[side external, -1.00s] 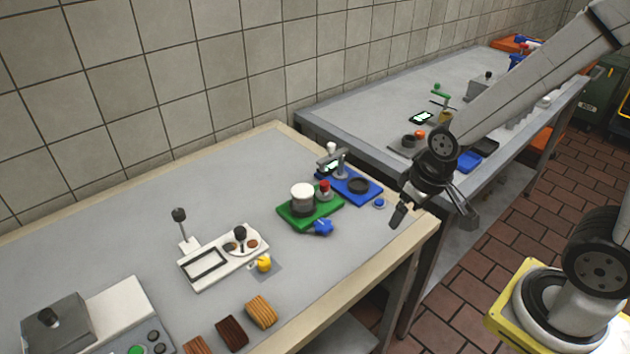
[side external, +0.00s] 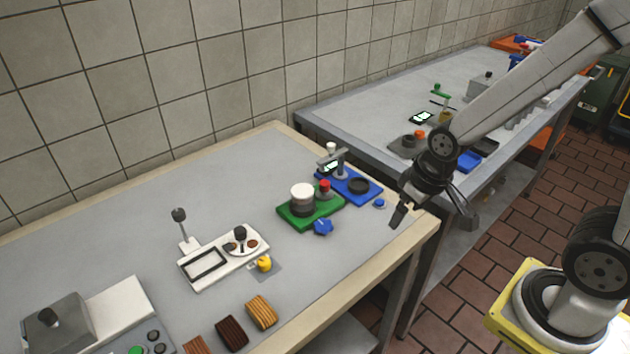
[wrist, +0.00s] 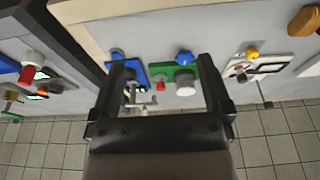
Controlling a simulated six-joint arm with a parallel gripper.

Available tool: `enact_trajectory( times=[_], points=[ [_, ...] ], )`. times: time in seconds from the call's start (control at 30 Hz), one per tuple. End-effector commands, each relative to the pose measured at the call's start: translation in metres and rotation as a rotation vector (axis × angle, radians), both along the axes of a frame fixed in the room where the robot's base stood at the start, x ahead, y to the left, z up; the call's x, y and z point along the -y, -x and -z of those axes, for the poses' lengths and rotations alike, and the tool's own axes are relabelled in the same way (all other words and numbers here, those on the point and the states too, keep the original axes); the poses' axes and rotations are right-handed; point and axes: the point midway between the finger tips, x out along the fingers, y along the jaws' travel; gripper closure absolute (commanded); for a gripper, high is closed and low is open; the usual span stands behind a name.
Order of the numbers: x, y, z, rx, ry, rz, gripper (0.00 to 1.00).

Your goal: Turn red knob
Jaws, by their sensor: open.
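The red knob (side external: 324,186) stands at the right end of the green board, beside a white-topped round dark container (side external: 302,197). In the wrist view the red knob (wrist: 160,86) shows between my open fingers, small and some way off. My gripper (side external: 432,212) is open and empty. It hangs near the right edge of the near table, to the right of the red knob and apart from it. In the wrist view my gripper's two fingers (wrist: 161,66) are spread wide with nothing between them.
A blue board (side external: 368,198) with a small stand lies behind the green board (side external: 295,222). A blue knob (side external: 322,226) sits at the green board's front. A white tray (side external: 190,272), yellow knob (side external: 264,263) and bread-like slices (side external: 261,310) lie left. Another table stands behind.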

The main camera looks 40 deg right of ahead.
Motion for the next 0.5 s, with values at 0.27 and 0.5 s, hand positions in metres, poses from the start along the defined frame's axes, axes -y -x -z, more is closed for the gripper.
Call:
enact_trajectory(
  times=[0.27, 0.5],
  points=[
    [0.0, -0.006, -0.001, -0.004, 0.007, -0.031, 0.25],
    [0.002, -0.039, -0.004, -0.029, 0.049, -0.215, 0.25]
  ],
)
